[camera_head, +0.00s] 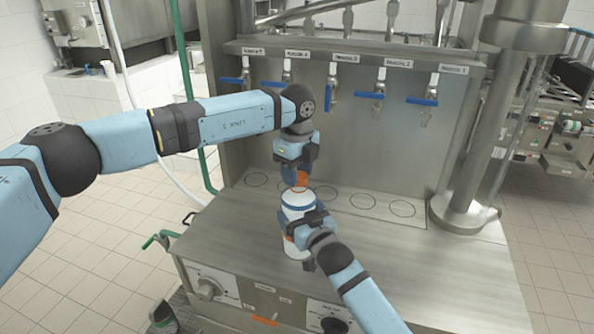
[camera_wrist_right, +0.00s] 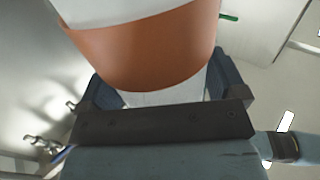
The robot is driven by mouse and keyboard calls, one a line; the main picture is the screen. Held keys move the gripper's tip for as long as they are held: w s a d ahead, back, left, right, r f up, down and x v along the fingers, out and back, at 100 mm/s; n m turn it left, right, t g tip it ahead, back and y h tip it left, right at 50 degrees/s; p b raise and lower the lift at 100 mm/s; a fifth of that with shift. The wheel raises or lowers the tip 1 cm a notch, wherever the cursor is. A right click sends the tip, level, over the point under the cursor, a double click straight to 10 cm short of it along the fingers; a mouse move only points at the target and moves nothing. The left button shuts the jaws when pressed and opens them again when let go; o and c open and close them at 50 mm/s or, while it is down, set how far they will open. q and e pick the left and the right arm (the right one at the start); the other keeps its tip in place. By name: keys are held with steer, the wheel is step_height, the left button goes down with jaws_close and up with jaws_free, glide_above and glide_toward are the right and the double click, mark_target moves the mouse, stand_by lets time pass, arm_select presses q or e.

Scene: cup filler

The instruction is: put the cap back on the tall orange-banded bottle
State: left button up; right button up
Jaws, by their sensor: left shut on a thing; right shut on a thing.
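The tall white bottle (camera_head: 298,198) stands upright at the front middle of the steel counter, with a blue ring near its top. Its wide orange band (camera_wrist_right: 150,50) fills the upper part of the right wrist view. My right gripper (camera_head: 303,236) is shut around the bottle's body from the front right and hides much of it. My left gripper (camera_head: 297,172) is shut on the orange cap (camera_head: 302,179), directly over the bottle's top. I cannot tell whether cap and bottle touch. The bottle's mouth is hard to make out.
Several nozzles with blue-handled valves (camera_head: 369,95) hang from the back panel (camera_head: 346,125). Marked circles (camera_head: 363,201) lie on the counter below them. The counter (camera_head: 420,265) to the right is clear. A steel column (camera_head: 485,150) rises at its right end.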

arm_select(q)
steer(key=shift+f, duration=0.45)
